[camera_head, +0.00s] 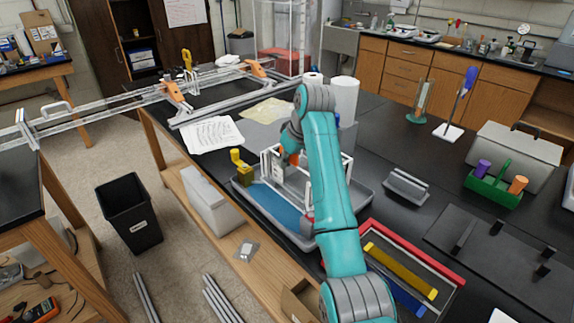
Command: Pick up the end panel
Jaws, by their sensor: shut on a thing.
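My teal arm reaches down over the grey tray (368,199) on the black bench, and its links cover part of the view. My gripper (285,158) is at the left side of the arm, above the tray, small and partly hidden. It is shut on a small pale panel (277,173), which I take to be the end panel. The panel looks upright among the white bars of an extrusion frame (264,163). I cannot tell whether it touches the frame or the tray.
A yellow block-like object (240,162) stands at the tray's left edge. A grey slotted block (405,187) and a green caddy (492,187) stand to the right. A red-edged tray (415,245) lies in front.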

